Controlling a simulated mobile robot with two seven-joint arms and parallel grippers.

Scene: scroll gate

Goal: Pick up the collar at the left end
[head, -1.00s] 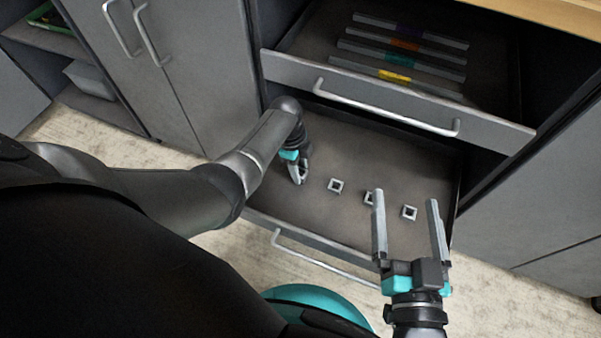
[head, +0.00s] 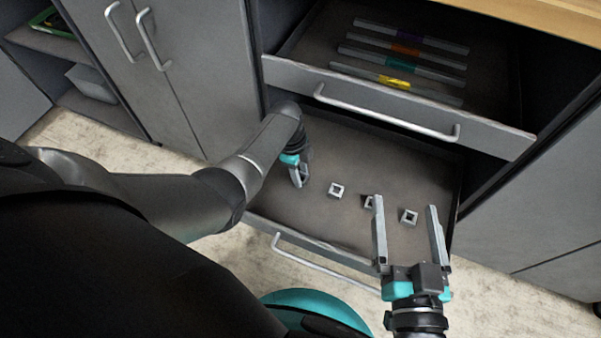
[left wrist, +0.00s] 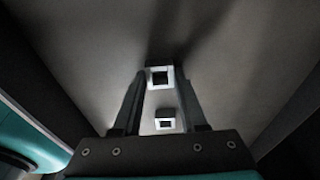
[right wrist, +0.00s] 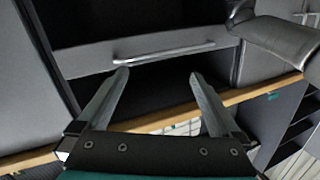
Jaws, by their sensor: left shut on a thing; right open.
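My left gripper (head: 299,181) reaches down into the lower drawer (head: 275,205), at the left end of a row of small grey square collars. It is shut on the left-end collar (left wrist: 160,76), which shows between its fingertips in the left wrist view. In the head view the fingers hide that collar. Another collar (head: 336,190) lies just to its right, and also shows between the fingers in the left wrist view (left wrist: 165,122). Further right are a partly hidden collar (head: 368,202) and a right-end collar (head: 408,216). My right gripper (head: 405,203) is open and empty, in front of the drawer's right part.
The upper drawer (head: 500,138) is open above the back of the lower one and holds several grey bars with coloured bands, including a yellow-banded bar (head: 375,78). A cabinet with closed doors (head: 175,80) stands to the left. The lower drawer's front middle is clear.

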